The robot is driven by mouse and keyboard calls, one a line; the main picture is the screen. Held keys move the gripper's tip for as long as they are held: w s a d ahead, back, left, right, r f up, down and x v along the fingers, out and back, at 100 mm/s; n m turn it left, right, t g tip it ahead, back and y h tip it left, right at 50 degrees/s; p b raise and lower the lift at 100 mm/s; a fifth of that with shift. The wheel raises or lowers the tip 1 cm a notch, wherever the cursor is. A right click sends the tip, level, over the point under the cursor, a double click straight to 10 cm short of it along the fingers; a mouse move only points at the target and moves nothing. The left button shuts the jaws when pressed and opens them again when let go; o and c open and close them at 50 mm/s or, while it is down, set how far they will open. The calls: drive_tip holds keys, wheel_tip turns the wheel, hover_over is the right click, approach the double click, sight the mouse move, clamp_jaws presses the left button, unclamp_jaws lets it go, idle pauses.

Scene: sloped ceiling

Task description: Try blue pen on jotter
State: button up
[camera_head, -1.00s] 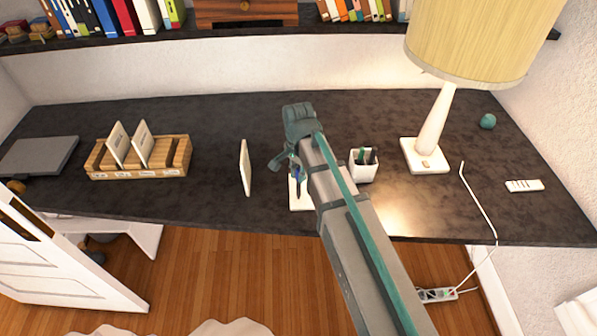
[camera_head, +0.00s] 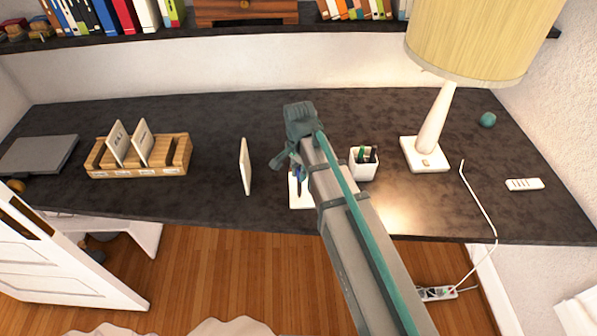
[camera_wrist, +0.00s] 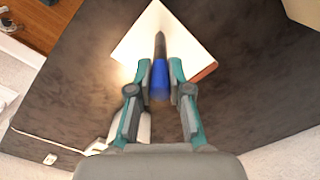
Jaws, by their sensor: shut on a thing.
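My gripper (camera_wrist: 159,80) is shut on the blue pen (camera_wrist: 159,88), whose dark end points away from the wrist. The jotter (camera_wrist: 150,42), a pale pad with a reddish-brown edge, lies on the desk beneath the pen in the wrist view. Whether the pen's end touches the page I cannot tell. In the head view my gripper (camera_head: 291,163) hangs over the jotter (camera_head: 297,194), and my arm hides most of both. A bit of the blue pen (camera_head: 297,173) shows beside the arm.
A white pen cup (camera_head: 362,170) stands just right of my arm, with a lamp (camera_head: 432,130) beyond it. An upright white card (camera_head: 245,168) stands left of the jotter. A wooden card holder (camera_head: 140,172) is farther left. The dark desk (camera_head: 215,125) is clear behind.

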drive_tip(key=shift+w+d+p, duration=0.15)
drive_tip(key=shift+d+p, duration=0.05)
drive_tip(key=shift+d, duration=1.25)
drive_tip(key=shift+w+d+p, duration=0.15)
drive_tip(key=shift+d+p, duration=0.05)
drive_tip(key=shift+d, duration=1.2)
wheel_tip(320, 180, up, 6)
drive_tip(key=p, duration=0.4)
